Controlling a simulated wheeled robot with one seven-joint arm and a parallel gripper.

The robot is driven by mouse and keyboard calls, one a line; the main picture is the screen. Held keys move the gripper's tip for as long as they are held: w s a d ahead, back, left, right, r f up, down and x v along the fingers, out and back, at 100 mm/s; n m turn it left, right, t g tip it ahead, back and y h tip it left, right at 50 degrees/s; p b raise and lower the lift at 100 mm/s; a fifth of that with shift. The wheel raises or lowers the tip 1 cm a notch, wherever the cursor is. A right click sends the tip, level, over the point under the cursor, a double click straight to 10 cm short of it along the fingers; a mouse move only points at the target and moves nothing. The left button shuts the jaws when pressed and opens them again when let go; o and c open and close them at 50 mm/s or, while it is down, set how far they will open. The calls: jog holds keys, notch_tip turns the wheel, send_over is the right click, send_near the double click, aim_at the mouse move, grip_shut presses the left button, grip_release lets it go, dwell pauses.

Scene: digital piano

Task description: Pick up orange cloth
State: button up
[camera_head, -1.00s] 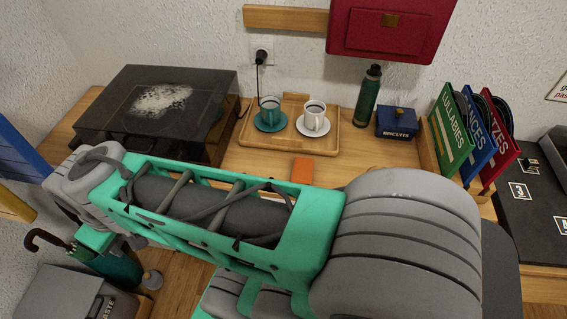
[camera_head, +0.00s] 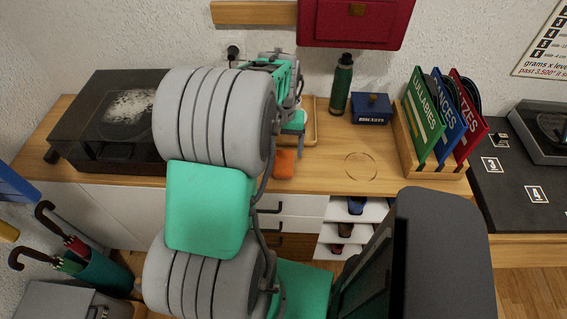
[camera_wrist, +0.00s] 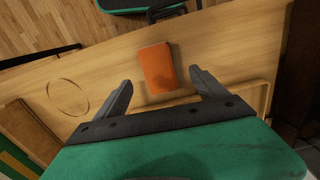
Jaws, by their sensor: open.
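The orange cloth (camera_wrist: 157,67) lies on the wooden top in the wrist view, a folded rectangle near the edge of the top. In the head view the cloth (camera_head: 286,163) shows partly, beside and below my gripper. My gripper (camera_wrist: 160,88) is open in the wrist view, with its two dark fingers apart and the cloth lying ahead of and between them. Nothing is between the fingertips that I can see held. In the head view my arm covers much of the scene and the fingers (camera_head: 292,150) are small and hard to make out.
A wooden tray (camera_head: 310,125) is mostly hidden behind my arm. A green flask (camera_head: 341,86), a blue biscuit box (camera_head: 371,109) and a rack of sleeves (camera_head: 437,120) stand to the right. A dark-lidded turntable (camera_head: 95,125) stands left. The top between cloth and rack is clear.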

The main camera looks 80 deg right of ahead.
aim_at(283, 161)
jog(key=shift+d+r, duration=0.2)
jog(key=shift+d, duration=0.25)
notch_tip(283, 161, down, 7)
jog(key=shift+s+a+f+p, duration=0.1)
jog(key=shift+s+f+p, duration=0.1)
jog(key=shift+p, duration=0.55)
jog(key=shift+c, duration=0.3)
jog(key=c, duration=1.4)
